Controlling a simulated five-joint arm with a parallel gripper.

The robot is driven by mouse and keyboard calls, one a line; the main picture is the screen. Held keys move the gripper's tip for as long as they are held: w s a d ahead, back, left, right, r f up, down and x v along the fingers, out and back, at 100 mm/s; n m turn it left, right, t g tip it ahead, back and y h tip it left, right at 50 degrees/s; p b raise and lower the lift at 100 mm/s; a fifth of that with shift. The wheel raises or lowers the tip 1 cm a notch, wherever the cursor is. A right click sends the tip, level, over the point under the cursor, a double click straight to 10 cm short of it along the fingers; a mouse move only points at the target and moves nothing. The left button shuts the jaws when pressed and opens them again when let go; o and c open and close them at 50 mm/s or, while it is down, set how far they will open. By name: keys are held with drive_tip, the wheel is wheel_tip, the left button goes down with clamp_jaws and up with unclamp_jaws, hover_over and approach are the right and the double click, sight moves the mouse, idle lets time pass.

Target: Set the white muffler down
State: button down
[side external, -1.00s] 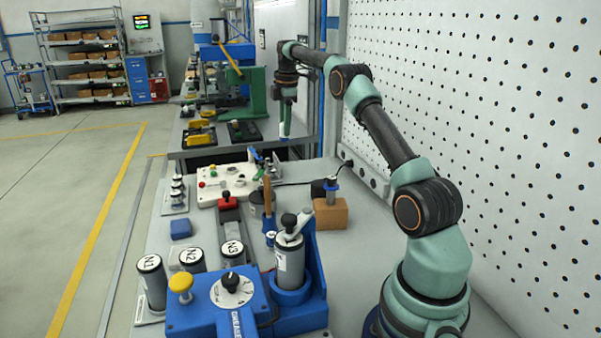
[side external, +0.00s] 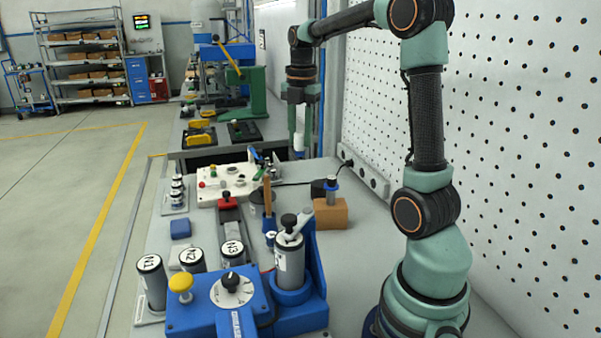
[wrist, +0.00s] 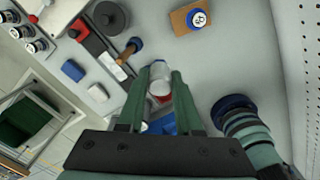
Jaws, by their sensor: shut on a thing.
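The white muffler (side external: 299,140) is a small pale cylinder. It hangs upright between the green fingers of my gripper (side external: 299,124), which is shut on it. In the side view it is in the air, in front of the back bench, with its lower end showing below the fingers. In the wrist view the white muffler (wrist: 158,72) shows between the fingertips of my gripper (wrist: 160,82), with a reddish patch near it that I cannot place. The fingers hide part of its sides.
A blue fixture (side external: 200,314) with a grey cylinder (side external: 290,262) stands at the bench front. An orange-brown block (side external: 330,214) and a white panel (side external: 222,183) lie behind. A pegboard wall (side external: 520,130) bounds the right. Bare bench top (side external: 358,262) shows beside the block.

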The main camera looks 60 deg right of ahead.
drive_tip(key=s+a+f+n, duration=0.4)
drive_tip(key=s+a, duration=0.3)
drive_tip(key=s, duration=0.1)
drive_tip(key=shift+g, duration=0.3)
drive_tip(key=f, duration=1.9)
drive_tip(key=shift+s+d, duration=0.15)
drive_tip(key=shift+s, duration=0.05)
drive_tip(key=shift+f, duration=0.2)
drive_tip(key=c, duration=0.6)
unclamp_jaws()
drive_tip(key=shift+r, duration=0.15)
